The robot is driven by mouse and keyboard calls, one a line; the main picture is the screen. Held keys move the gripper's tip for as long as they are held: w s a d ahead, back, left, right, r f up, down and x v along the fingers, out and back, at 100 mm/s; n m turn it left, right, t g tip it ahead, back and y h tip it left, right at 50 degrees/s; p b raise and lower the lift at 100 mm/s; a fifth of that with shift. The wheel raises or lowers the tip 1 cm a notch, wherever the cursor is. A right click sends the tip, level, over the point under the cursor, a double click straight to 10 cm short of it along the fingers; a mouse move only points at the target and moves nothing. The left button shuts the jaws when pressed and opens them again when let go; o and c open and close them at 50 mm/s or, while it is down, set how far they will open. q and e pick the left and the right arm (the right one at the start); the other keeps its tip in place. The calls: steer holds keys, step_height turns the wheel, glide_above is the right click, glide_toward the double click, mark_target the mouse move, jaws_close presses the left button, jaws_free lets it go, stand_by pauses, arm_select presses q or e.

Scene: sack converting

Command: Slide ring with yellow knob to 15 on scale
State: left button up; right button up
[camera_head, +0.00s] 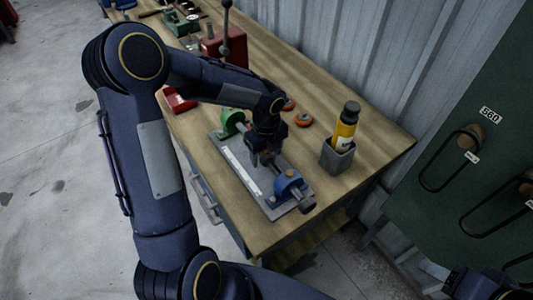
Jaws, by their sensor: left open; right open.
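A grey base plate (222,150) on the wooden bench carries a rod between a green end bracket (233,121) and a blue end bracket (289,186). A white scale strip (240,169) runs along its front edge; its numbers are too small to read. My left gripper (264,157) is open and points down over the middle of the rod. I cannot make out the ring or its yellow knob; the gripper and wrist cover that part of the rod. My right gripper (484,284) is open, partly in view at the bottom right corner, away from the bench.
A grey holder (338,157) with a yellow bottle (345,130) stands right of the plate. Orange round pieces (303,119) lie behind it. A red device (224,47) stands further back on the bench (375,145). A green board (455,110) with hanging loops is at right.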

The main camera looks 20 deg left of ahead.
arm_select(q)
step_height(320, 180, up, 7)
steer(key=shift+b, duration=0.3)
steer(key=shift+r, duration=0.15)
steer(key=shift+s, duration=0.1)
steer(key=s+d+r+n+t+h, duration=0.1)
steer(key=s+r+n+t+h, duration=0.1)
steer(key=s+n, duration=0.8)
steer(key=s+d+r+n+t+h, duration=0.1)
steer(key=s+r+n+t, duration=0.2)
steer(key=s+n, duration=0.8)
steer(key=shift+s+r+n+t+h, duration=0.25)
steer(key=shift+r+n, duration=0.65)
steer(key=shift+n, duration=1.5)
steer(key=shift+w, duration=0.1)
